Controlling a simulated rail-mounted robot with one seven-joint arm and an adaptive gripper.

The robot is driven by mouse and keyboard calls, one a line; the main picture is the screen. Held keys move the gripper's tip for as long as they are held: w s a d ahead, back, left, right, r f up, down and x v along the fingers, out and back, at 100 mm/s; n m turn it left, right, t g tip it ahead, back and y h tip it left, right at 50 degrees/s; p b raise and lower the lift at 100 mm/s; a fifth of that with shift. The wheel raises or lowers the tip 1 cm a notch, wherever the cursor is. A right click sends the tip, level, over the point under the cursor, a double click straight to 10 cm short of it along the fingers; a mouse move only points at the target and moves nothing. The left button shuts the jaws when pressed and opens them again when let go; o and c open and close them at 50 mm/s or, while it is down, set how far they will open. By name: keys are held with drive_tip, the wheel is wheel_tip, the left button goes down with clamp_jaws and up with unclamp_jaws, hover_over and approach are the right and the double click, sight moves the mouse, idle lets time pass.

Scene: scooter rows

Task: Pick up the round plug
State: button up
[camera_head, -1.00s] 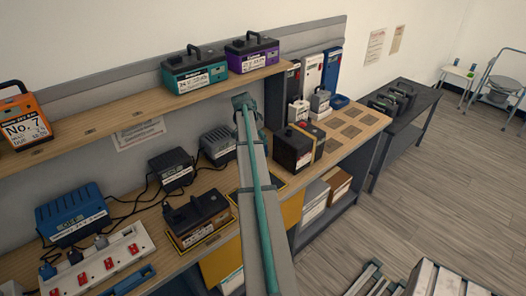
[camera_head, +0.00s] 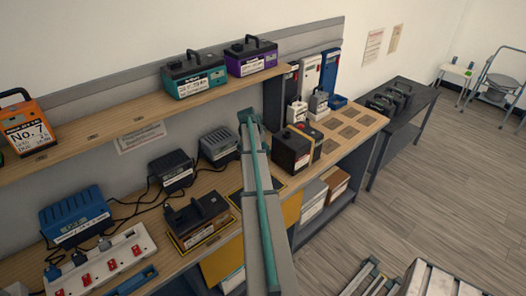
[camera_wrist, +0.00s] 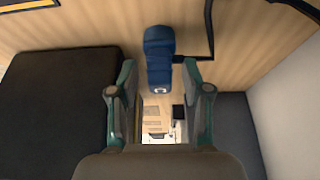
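A blue, cylindrical plug (camera_wrist: 159,55) with a black cable at its right lies on the wooden bench top in the wrist view. It appears to be the round plug. My gripper (camera_wrist: 160,75) is open, with one finger on each side of the plug's near end in the picture; I see gaps on both sides and no contact. How far the fingertips are above the plug is hard to tell. In the head view my arm hides the gripper and this plug.
A dark box (camera_wrist: 55,110) stands close left of my gripper in the wrist view; a grey surface (camera_wrist: 229,115) is close right. In the head view, a shelf (camera_head: 110,120) with batteries overhangs the bench, which holds chargers (camera_head: 75,217) and a white power strip (camera_head: 140,240).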

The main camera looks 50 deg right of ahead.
clamp_jaws()
drive_tip(key=shift+r, duration=0.2)
